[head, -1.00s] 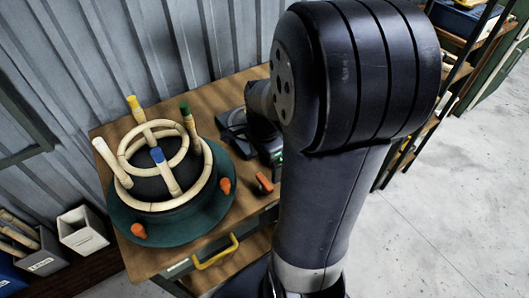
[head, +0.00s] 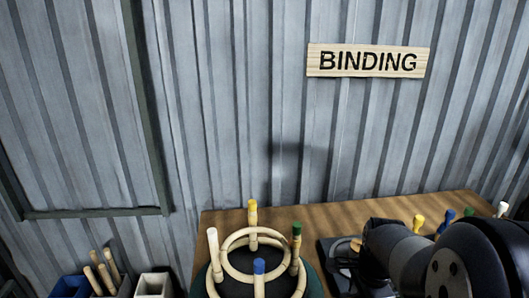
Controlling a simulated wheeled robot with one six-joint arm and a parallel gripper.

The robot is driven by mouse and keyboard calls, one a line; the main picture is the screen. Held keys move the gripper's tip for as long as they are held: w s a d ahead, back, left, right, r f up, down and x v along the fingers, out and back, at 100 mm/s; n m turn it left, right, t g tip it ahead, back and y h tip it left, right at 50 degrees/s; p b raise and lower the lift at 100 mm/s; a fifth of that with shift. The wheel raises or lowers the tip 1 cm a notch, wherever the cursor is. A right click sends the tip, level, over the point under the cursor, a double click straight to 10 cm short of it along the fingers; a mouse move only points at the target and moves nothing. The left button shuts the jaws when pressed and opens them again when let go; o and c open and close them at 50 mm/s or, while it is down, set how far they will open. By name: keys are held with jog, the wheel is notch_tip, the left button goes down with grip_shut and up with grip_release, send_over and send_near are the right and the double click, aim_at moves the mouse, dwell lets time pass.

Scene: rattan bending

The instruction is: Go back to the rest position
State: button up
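My arm (head: 462,262) fills the lower right corner, with its dark links reaching left over the wooden bench (head: 320,214). The end of the arm lies around a cluster of dark shapes above the bench. I cannot make out my gripper's fingers there, nor whether they hold anything. To the left stands a rattan frame (head: 232,241) of pale rings with upright posts tipped yellow, green, blue and pale. Its lower part is cut off by the bottom edge of the picture.
Several colour-tipped posts (head: 418,223) show behind my arm on the bench's right. A corrugated wall with a BINDING sign (head: 367,61) rises behind. Bins (head: 154,284) stand at lower left, one holding pale sticks (head: 103,272).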

notch_tip(320, 180, down, 10)
jog(key=shift+r+b, duration=0.1)
jog(key=shift+b, duration=0.25)
jog(key=shift+r, duration=0.1)
